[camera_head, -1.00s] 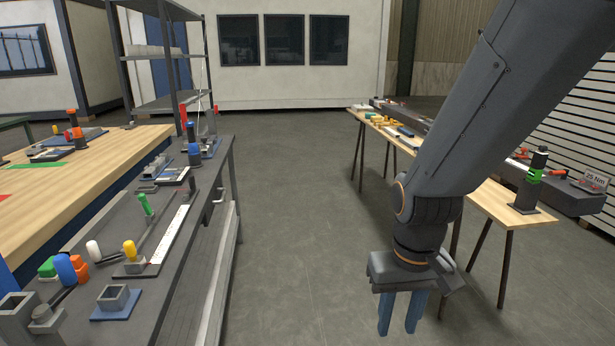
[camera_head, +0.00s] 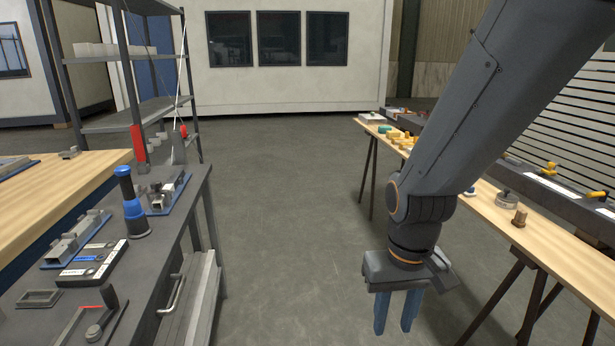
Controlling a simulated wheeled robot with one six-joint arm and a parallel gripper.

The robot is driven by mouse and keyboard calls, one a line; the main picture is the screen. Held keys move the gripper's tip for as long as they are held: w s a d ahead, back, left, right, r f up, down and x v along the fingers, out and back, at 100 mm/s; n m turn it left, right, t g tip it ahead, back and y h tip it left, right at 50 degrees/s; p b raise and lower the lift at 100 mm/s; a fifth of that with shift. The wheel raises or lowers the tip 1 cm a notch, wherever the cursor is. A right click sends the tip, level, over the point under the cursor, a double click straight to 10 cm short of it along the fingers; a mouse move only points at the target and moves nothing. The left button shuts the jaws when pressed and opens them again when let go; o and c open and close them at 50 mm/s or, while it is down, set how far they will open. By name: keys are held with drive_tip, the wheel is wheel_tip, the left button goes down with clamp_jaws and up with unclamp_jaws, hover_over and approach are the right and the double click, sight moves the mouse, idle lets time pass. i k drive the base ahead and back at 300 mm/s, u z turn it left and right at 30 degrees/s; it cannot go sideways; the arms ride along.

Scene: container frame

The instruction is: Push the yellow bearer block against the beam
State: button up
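My gripper (camera_head: 396,328) hangs over the floor aisle with its blue fingers pointing down. The fingers are apart with nothing between them. A long dark grey beam (camera_head: 565,202) lies along the back of the right-hand wooden table, partly hidden by my arm. Small yellow pieces (camera_head: 406,141) lie on the far part of that table, left of my arm. I cannot tell which one is the bearer block, or whether it touches the beam. My gripper is well apart from them, nearer and lower in the picture.
The right-hand table (camera_head: 480,192) stands on dark trestle legs (camera_head: 520,305). A grey bench (camera_head: 165,245) with a blue-handled tool (camera_head: 132,203) and fixtures stands at left. A metal shelf rack (camera_head: 130,115) is behind it. The floor aisle (camera_head: 290,220) between is clear.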

sight(390, 135)
drive_tip(key=i, duration=2.5)
drive_tip(key=z, duration=0.6)
drive_tip(key=i, duration=2.45)
drive_tip(key=z, duration=0.5)
